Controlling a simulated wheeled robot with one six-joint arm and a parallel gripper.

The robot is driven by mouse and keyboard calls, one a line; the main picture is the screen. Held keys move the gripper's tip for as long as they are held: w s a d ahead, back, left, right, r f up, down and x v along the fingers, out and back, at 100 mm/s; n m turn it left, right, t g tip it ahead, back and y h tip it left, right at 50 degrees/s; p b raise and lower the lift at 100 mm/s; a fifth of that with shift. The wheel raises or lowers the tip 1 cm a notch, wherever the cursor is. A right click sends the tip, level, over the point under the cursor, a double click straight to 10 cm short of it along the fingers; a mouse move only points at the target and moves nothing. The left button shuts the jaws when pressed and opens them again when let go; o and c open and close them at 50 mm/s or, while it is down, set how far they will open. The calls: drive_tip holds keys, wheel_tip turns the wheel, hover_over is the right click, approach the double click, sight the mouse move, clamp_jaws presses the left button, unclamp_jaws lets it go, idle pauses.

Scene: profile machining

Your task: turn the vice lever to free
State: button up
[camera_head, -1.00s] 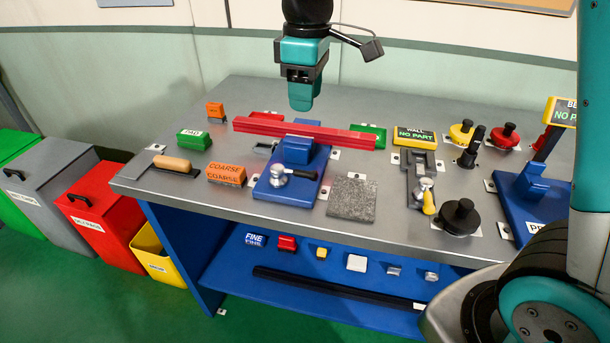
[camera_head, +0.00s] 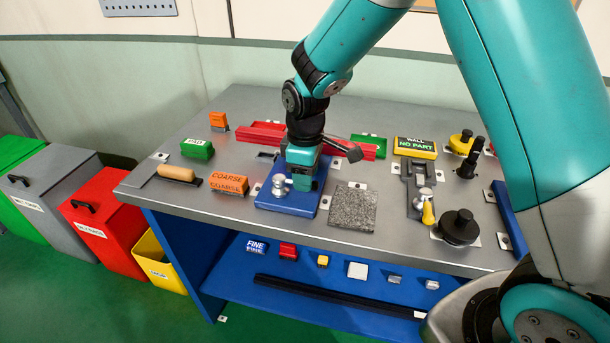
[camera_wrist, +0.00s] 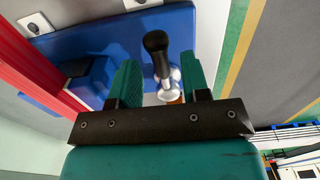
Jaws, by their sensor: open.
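The vice is a blue block on a blue base plate (camera_head: 284,203) on the bench. A red profile (camera_head: 262,132) lies across the vice, partly hidden by my arm.
An orange COARSE block (camera_head: 229,185) and a wooden-handled tool (camera_head: 177,174) lie left of the vice. A second clamp with a yellow handle (camera_head: 428,213) and a black round knob (camera_head: 459,226) stand further right.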

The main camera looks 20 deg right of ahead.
drive_tip(key=shift+f, duration=0.5)
clamp_jaws()
